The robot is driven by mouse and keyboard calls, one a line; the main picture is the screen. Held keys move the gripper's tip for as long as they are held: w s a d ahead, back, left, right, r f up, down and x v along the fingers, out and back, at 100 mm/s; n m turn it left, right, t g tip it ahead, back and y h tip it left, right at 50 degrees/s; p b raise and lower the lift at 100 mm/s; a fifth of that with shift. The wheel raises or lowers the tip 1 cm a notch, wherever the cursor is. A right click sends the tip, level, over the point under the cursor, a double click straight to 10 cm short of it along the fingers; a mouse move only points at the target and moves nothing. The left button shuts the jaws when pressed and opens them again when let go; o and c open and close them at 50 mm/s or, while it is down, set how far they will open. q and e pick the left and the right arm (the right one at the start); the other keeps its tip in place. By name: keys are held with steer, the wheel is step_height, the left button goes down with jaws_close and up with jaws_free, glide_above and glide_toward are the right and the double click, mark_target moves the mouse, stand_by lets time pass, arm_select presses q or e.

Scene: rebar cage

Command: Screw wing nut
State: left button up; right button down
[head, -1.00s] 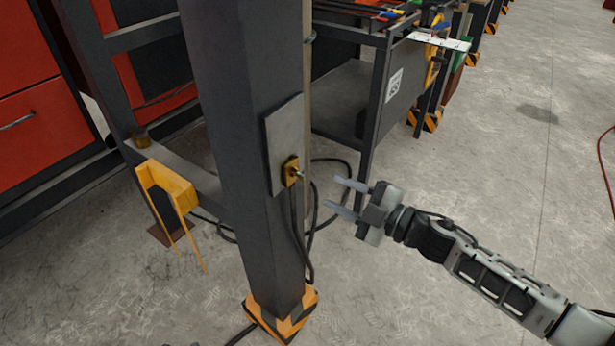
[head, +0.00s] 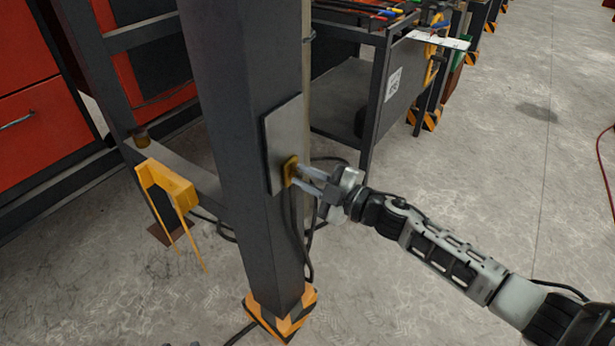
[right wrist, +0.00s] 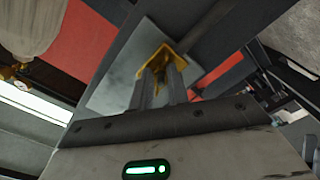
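The brass-yellow wing nut (head: 290,170) sits on a grey plate (head: 284,130) fixed to a dark upright post. My right gripper (head: 298,176) has its two fingertips at the nut, one on either side of its middle. The fingers stand a small gap apart, drawn in on the nut. In the right wrist view the yellow nut (right wrist: 165,56) shows just beyond and between the fingers (right wrist: 161,84); the fingertips partly hide it. My left gripper is not in view.
The dark post (head: 233,130) stands on an orange-and-black striped foot (head: 280,312). A yellow bracket (head: 166,185) is on a crossbar to the left. Black cables hang beside the post. A dark cart (head: 350,100) stands behind; the floor on the right is clear.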

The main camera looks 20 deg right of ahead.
stand_by(0.6)
steer(key=shift+m+p, duration=0.5)
steer(key=shift+p, duration=0.05)
